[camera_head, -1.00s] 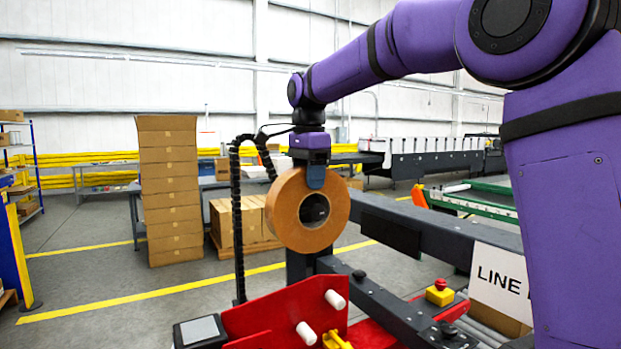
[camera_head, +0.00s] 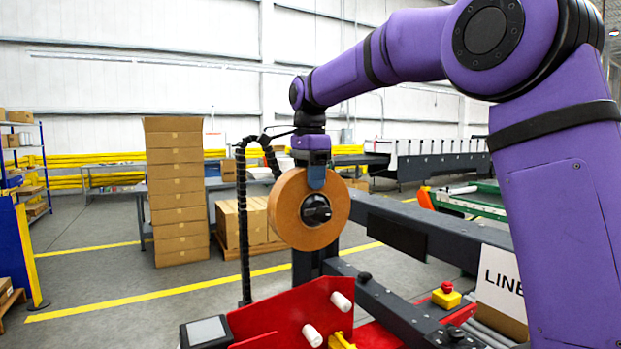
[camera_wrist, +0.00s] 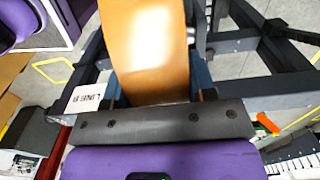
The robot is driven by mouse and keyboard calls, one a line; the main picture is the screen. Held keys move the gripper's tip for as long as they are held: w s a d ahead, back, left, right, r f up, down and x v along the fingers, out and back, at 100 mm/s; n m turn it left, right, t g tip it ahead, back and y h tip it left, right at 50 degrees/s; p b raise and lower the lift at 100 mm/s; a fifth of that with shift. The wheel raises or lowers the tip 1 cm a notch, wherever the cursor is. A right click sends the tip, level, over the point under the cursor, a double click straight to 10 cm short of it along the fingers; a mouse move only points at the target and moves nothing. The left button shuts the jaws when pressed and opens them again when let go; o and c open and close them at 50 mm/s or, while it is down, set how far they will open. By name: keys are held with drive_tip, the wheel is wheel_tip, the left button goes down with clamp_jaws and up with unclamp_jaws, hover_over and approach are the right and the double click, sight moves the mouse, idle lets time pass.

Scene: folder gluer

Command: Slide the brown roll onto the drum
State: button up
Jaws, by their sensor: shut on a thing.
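The brown roll (camera_head: 287,215) hangs upright below my gripper (camera_head: 316,178), its flat side facing the head camera. My gripper is shut on the roll's upper rim. A black round drum end (camera_head: 316,209) shows through the roll's hole, roughly centred. I cannot tell whether the roll is around it or still in front of it. In the wrist view the roll (camera_wrist: 150,50) shows edge-on as a wide brown band between the blue fingers. The drum is hidden in that view.
Below the roll is a red plate (camera_head: 285,320) with white pegs. A dark machine beam (camera_head: 450,240) runs to the right, near a yellow box with a red button (camera_head: 446,295). A black cable chain (camera_head: 242,220) hangs to the left. Stacked cartons (camera_head: 177,190) stand behind.

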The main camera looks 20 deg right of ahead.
drive_tip(key=o, duration=1.4)
drive_tip(key=shift+c, duration=0.2)
